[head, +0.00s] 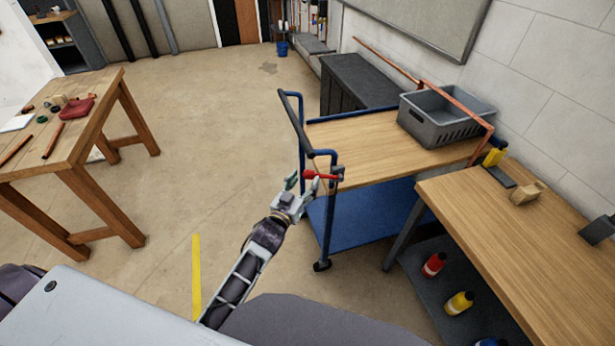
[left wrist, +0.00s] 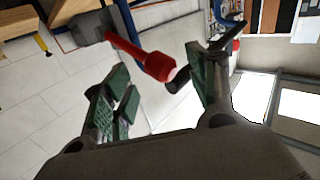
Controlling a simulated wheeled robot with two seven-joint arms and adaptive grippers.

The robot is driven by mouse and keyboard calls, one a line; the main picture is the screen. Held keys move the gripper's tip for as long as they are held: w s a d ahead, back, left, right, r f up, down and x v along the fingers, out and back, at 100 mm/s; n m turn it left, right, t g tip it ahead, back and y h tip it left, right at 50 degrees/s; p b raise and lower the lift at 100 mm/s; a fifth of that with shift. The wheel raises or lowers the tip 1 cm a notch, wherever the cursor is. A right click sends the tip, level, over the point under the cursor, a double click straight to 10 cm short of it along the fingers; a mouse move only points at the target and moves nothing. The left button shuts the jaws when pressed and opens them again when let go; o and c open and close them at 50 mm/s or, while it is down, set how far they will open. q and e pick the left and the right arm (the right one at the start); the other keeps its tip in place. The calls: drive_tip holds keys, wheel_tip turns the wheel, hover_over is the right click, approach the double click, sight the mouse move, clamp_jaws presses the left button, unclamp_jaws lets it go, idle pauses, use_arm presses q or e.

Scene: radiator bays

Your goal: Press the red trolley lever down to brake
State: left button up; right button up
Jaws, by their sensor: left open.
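The blue trolley (head: 365,208) stands right of centre with a wooden top. Its red lever (head: 321,176) sticks out to the left from a grey bracket (head: 338,173) on the near corner post. It looks about level in the head view. My left gripper (head: 301,184) is open and empty at the lever's free end. In the left wrist view the lever's thick red end (left wrist: 158,66) points into the gap between the green-padded fingers of my left gripper (left wrist: 165,95). I cannot tell whether a finger touches it. My right gripper is not in view.
A grey crate (head: 430,120) sits on the trolley, and a thin copper pipe (head: 455,92) runs across it. A workbench (head: 510,225) stands close on the right, with bottles (head: 434,265) on its lower shelf. Another wooden table (head: 90,115) is at left. The floor between is clear.

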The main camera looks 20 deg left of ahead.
sight(306, 178)
use_arm(q)
drive_tip(key=shift+w+d, duration=0.2)
drive_tip(key=shift+w, duration=1.3)
drive_tip(key=c, duration=0.5)
clamp_jaws()
